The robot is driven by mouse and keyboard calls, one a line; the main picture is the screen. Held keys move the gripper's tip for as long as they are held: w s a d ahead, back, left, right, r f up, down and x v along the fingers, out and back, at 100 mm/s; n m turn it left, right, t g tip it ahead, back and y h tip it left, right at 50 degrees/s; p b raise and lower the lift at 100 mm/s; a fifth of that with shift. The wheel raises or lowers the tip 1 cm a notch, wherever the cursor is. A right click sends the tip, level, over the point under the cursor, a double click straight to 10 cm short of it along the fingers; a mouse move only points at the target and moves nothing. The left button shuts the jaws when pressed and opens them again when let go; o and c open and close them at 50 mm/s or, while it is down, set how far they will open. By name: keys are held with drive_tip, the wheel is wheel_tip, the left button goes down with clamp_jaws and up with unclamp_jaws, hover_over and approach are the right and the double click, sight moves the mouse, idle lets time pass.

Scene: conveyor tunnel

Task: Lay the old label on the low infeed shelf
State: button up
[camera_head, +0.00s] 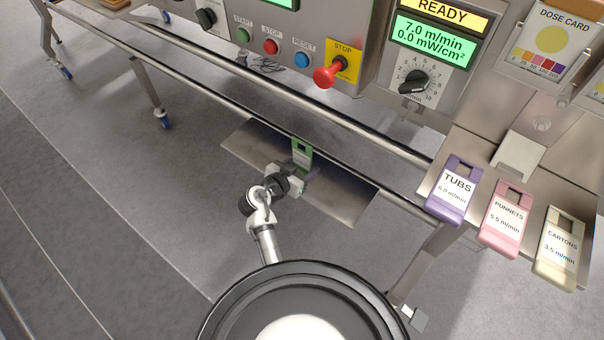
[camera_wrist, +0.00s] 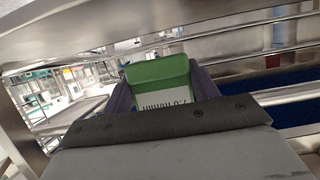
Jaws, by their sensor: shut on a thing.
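The old label is a green holder (camera_head: 302,150) with a white printed face. It stands up from the jaws of my gripper (camera_head: 301,177), which is shut on its lower part. In the wrist view the label (camera_wrist: 158,72) shows its green end and upside-down print between my purple-grey fingers (camera_wrist: 162,95). The low infeed shelf is a bare metal plate (camera_head: 345,199) under the conveyor's front rail. My gripper and the label are over its middle in the head view. I cannot tell whether the label touches the shelf.
The conveyor rail (camera_head: 372,187) runs just behind and above the shelf. A red stop knob (camera_head: 326,76) and buttons are on the panel above. Purple TUBS (camera_head: 453,190), pink PUNNETS (camera_head: 506,218) and cream CARTONS (camera_head: 559,248) labels hang at right. The shelf's two ends are clear.

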drive_tip(key=shift+f, duration=2.05)
drive_tip(key=shift+f, duration=0.2)
drive_tip(key=o, duration=1.4)
drive_tip(key=shift+r, duration=0.1)
drive_tip(key=shift+r, duration=0.2)
drive_tip(key=b+v, duration=0.1)
drive_tip(key=v, duration=1.1)
